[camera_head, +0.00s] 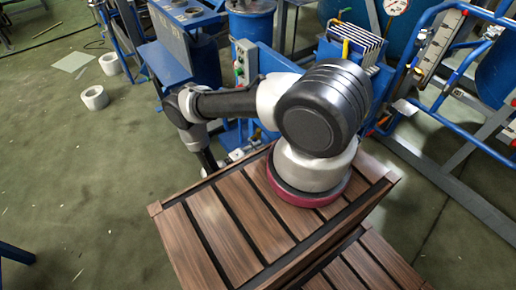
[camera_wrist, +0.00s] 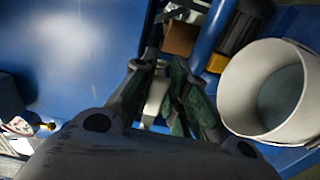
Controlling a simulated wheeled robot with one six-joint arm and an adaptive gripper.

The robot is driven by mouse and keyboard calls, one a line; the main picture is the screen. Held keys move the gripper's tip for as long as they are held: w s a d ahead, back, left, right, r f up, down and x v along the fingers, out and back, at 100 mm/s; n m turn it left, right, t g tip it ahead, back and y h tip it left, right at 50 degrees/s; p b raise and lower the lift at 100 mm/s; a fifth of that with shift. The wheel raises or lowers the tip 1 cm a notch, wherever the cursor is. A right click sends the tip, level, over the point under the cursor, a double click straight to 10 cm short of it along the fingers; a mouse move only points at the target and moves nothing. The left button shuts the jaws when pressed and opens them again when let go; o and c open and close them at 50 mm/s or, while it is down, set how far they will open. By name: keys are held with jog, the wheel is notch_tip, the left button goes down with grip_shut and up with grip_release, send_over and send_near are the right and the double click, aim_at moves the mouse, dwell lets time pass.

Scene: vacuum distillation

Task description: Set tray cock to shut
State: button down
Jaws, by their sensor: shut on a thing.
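My gripper (camera_wrist: 158,92) shows in the wrist view with both dark green-grey fingers closed around a small pale part (camera_wrist: 155,98). This part sits where the tray cock's handle would be, but the fingers cover most of it and its angle cannot be read. In the head view my arm reaches left and down beside the blue equipment. The fingertips and the cock cannot be made out there.
In the wrist view a white bucket (camera_wrist: 237,92) stands close right of my fingers. A large blue panel (camera_wrist: 75,50) fills the left, and a blue pipe (camera_wrist: 211,35) runs behind. In the head view, open green floor (camera_head: 70,190) lies left of the slatted wooden platform (camera_head: 205,218).

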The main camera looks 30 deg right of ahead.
jog(key=shift+f, duration=0.1)
jog(key=c, duration=1.4)
grip_release()
jog(key=shift+a, duration=0.1)
jog(key=a, duration=1.2)
jog(key=shift+s, duration=0.25)
